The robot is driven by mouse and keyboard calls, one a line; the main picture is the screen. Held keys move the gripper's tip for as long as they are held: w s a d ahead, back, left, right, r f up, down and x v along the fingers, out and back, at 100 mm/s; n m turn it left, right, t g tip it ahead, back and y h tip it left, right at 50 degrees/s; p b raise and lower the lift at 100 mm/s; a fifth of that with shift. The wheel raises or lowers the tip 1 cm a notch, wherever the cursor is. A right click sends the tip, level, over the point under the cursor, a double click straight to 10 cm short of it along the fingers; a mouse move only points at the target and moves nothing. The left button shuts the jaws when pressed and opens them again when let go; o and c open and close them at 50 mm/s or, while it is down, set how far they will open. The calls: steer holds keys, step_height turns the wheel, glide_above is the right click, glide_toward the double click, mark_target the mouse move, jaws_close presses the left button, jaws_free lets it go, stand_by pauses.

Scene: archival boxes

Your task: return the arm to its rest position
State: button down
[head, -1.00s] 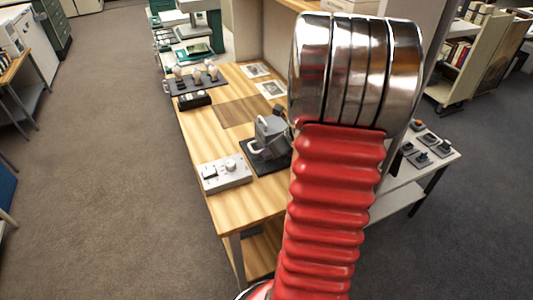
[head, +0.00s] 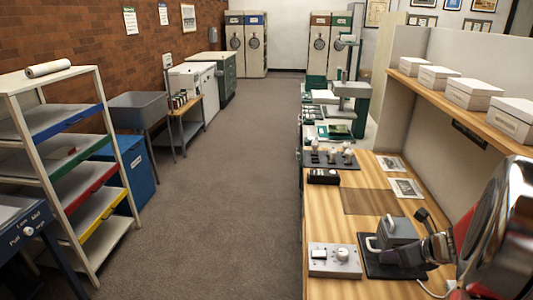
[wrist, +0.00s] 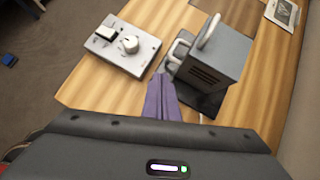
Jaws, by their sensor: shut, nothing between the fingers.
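My gripper (wrist: 163,84) shows in the wrist view as purple fingers closed together with nothing between them. The fingertips lie in the picture between a silver control box with a knob (wrist: 126,45) and a grey boxy device with a handle (wrist: 219,62). I cannot tell how high the fingers are above the wooden table. In the head view, my arm's shiny metal joint and red sleeve fill the lower right. The fingers are not clearly visible there. The grey device (head: 398,231) stands on a black base, left of my arm, with the control box (head: 334,260) beside it.
The wooden table (head: 375,178) also holds photo prints (head: 406,188) and a small black unit (head: 323,177). Several white archival boxes (head: 438,77) sit on a shelf above its right side. A shelving rack (head: 70,140) stands at the left. The carpeted aisle (head: 240,150) is clear.

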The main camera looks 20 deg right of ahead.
steer(key=shift+n, duration=0.3)
steer(key=s+a+r+n, duration=0.3)
steer(key=a+r+n, duration=0.1)
steer(key=a+n, duration=0.7)
steer(key=s+a+r+n+g, duration=0.1)
steer(key=s+a+r+n, duration=0.3)
steer(key=a+n, duration=0.7)
steer(key=s+a+r+n+g, duration=0.1)
steer(key=s+a+r+n, duration=0.3)
steer(key=a+n, duration=0.7)
steer(key=shift+a+r+n, duration=0.35)
steer(key=shift+r+n, duration=0.2)
steer(key=shift+n, duration=0.55)
steer(key=shift+w, duration=0.1)
steer(key=shift+d, duration=0.1)
